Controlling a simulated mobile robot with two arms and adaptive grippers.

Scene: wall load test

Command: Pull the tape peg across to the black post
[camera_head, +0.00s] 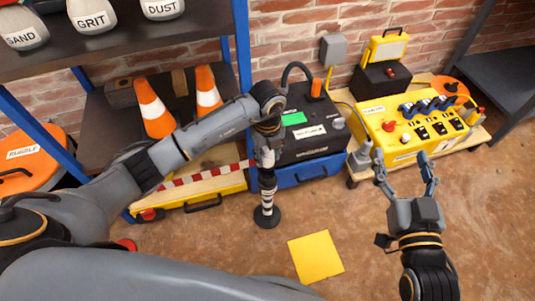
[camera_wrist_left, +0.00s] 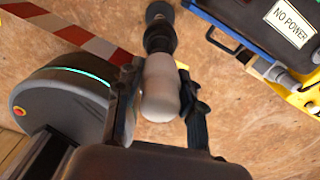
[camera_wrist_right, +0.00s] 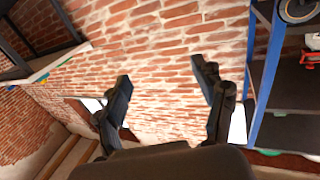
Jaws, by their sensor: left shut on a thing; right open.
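My left gripper (camera_head: 267,160) is shut on a pale, rounded peg (camera_wrist_left: 160,88), directly above the black post. The black post (camera_head: 267,215) stands on the floor on a round base, with pale bands on its shaft. In the left wrist view the black post (camera_wrist_left: 159,32) lies just beyond the peg; I cannot tell whether they touch. Red-and-white tape (camera_head: 200,176) runs from the left toward my left gripper. The tape (camera_wrist_left: 70,32) also shows in the left wrist view, its end hidden behind a finger. My right gripper (camera_head: 405,168) is open and empty, away at the right.
A black and blue box (camera_head: 312,140) stands just behind the post. A yellow power unit (camera_head: 405,128) is to its right. Shelving with orange cones (camera_head: 155,108) and labelled sacks (camera_head: 92,15) is at the left. A yellow square (camera_head: 315,257) lies on open floor in front.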

